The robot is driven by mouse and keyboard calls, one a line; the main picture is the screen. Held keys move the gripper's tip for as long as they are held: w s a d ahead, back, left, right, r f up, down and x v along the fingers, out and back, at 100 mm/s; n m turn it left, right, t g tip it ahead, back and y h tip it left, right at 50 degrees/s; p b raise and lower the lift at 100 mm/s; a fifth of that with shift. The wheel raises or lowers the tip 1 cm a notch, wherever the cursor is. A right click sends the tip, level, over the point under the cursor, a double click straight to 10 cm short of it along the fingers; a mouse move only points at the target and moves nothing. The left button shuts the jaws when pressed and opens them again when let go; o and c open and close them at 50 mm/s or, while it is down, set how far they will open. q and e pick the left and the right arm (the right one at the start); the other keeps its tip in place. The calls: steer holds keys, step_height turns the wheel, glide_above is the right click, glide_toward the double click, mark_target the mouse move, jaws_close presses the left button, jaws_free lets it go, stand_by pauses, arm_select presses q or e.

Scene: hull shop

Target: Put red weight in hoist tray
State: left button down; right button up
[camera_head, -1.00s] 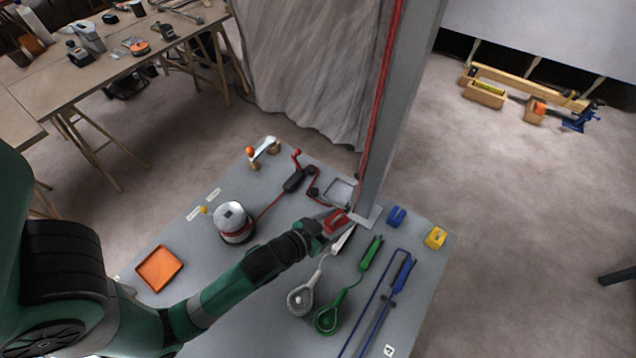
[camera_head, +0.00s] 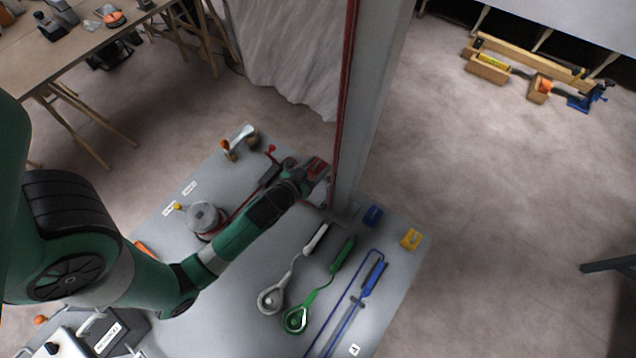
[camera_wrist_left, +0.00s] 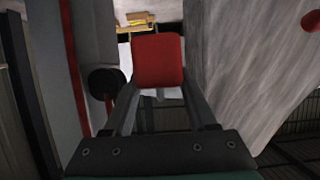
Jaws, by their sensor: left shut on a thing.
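The red weight (camera_head: 318,166) is a small red block held up beside the tall grey post (camera_head: 362,130). My left gripper (camera_head: 311,172) is shut on it. In the left wrist view the red weight (camera_wrist_left: 158,60) sits between the two fingers (camera_wrist_left: 160,95), clear of the bench top. I cannot make out the hoist tray for certain now; the arm and gripper cover the area at the post's foot. My right gripper is not in view.
On the grey bench, a silver drum (camera_head: 204,217) stands left of my arm. White, green (camera_head: 320,283) and blue (camera_head: 372,278) handled tools lie in front. A blue block (camera_head: 373,215) and a yellow block (camera_head: 411,239) sit right of the post.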

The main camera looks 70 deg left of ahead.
arm_select(q)
step_height(320, 180, down, 8)
steer(key=b, duration=0.2)
steer(key=shift+w+r+b, duration=0.1)
steer(key=shift+r+b, duration=0.15)
steer(key=shift+b, duration=0.1)
steer(key=shift+f+b, duration=1.1)
steer(key=shift+f, duration=0.75)
steer(key=shift+f, duration=0.15)
steer(key=shift+c, duration=1)
jaws_free()
